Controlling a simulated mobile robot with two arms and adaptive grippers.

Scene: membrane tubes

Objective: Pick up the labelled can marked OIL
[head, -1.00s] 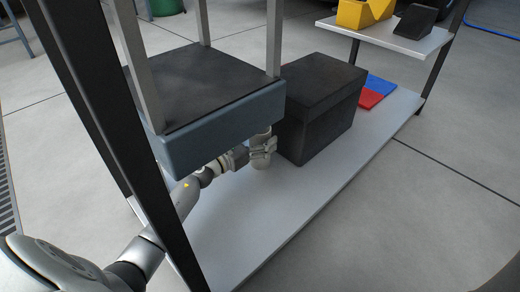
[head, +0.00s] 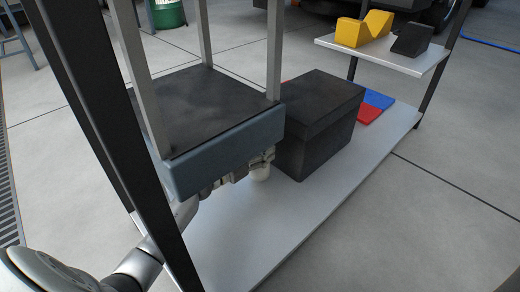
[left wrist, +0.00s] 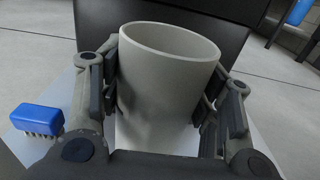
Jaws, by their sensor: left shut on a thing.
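A plain grey, open-topped cylindrical can (left wrist: 165,85) stands between the fingers of my left gripper (left wrist: 168,100) in the left wrist view. The finger pads press on both its sides. No label or lettering shows on the part I see, so I cannot tell whether it reads OIL. In the head view my left gripper (head: 258,160) is under the edge of the blue-grey platform, with the pale can (head: 261,174) below it above or on the grey shelf. Most of that arm is hidden behind the platform. My right gripper is not in view.
The blue-grey platform (head: 225,150) with upright posts hangs close over the arm. A black box (head: 318,125) stands just right of the gripper on the grey shelf (head: 260,235). A blue brush (left wrist: 38,118) lies left in the wrist view. The shelf's front is clear.

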